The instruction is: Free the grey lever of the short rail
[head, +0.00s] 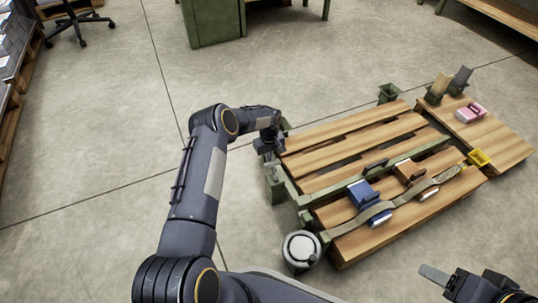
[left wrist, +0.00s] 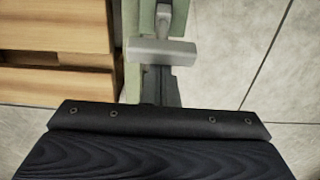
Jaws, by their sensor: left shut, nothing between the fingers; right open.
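The short green rail (head: 290,187) runs along the left end of the wooden pallet table. It also shows in the left wrist view (left wrist: 132,82). A grey T-shaped lever (left wrist: 162,51) sits at this rail in the left wrist view, just beyond my left fingers. In the head view a small grey part, seemingly this lever (head: 272,172), shows just below my gripper. My left gripper (head: 268,147) is shut and empty, close to the lever; I cannot tell whether they touch. My right gripper (head: 447,283) is open at the bottom right, away from the pallet, and partly cut off.
The pallet table (head: 350,140) carries a long green rail (head: 400,158), a blue block (head: 362,193), an orange-brown block (head: 408,171) and a strap (head: 402,198). A white-lidded bin (head: 300,248) stands at the near corner. A pink item (head: 470,112) lies on the far-right pallet.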

